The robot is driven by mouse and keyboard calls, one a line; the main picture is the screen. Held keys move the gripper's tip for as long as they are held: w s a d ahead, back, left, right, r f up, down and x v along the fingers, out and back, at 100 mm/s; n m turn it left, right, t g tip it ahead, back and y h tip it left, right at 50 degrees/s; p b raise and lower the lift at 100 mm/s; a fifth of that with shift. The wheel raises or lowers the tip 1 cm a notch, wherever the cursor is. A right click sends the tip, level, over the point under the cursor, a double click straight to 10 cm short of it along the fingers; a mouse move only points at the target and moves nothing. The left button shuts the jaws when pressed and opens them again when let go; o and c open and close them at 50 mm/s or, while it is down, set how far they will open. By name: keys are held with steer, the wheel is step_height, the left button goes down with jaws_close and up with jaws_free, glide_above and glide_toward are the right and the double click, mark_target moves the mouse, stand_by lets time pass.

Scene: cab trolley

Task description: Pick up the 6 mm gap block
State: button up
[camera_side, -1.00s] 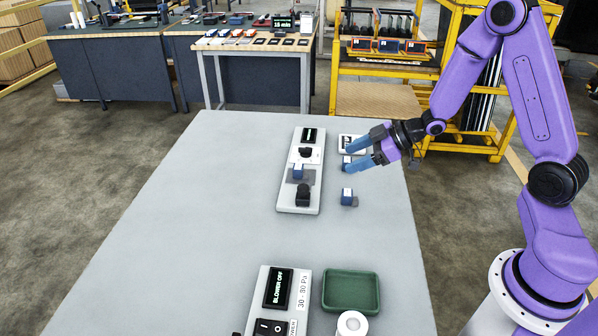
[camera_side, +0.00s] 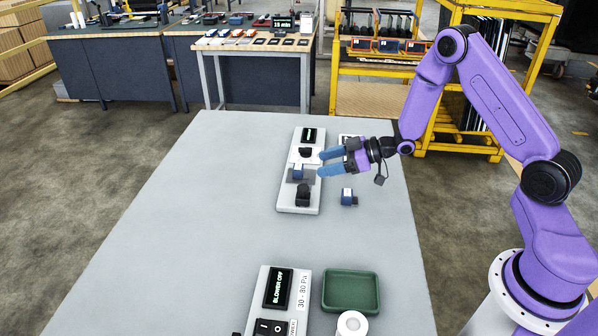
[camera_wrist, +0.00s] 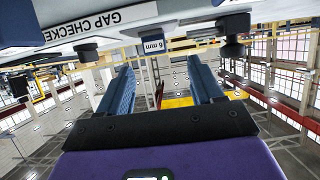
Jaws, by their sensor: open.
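The 6 mm gap block (camera_wrist: 153,45) shows its white label upside down in the wrist view, ahead of and between my finger tips. In the side view a small blue block (camera_side: 298,172) sits on a grey pad on the gap checker panel (camera_side: 286,205); it seems to be the same block, but its label is too small to read there. My gripper (camera_side: 321,163) is open and empty, its two blue fingers pointing left over the panel's right edge. It also shows in the wrist view (camera_wrist: 159,64), with a gap between fingers and block.
Another small blue block (camera_side: 347,196) stands on the table right of the panel. Dark knobs (camera_side: 303,195) flank the pad. A green tray (camera_side: 351,291) and blower panel (camera_side: 275,292) are nearer; the table's left is clear.

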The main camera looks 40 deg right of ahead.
mark_target(302, 167)
steer(key=shift+w+d+x, duration=0.1)
steer(key=shift+w+x, duration=0.05)
steer(key=shift+x, duration=1.6)
steer(key=shift+w+d+x, duration=0.1)
steer(key=shift+d+x, duration=0.05)
steer(key=shift+x, duration=1.6)
steer(key=shift+r, duration=0.1)
jaws_close()
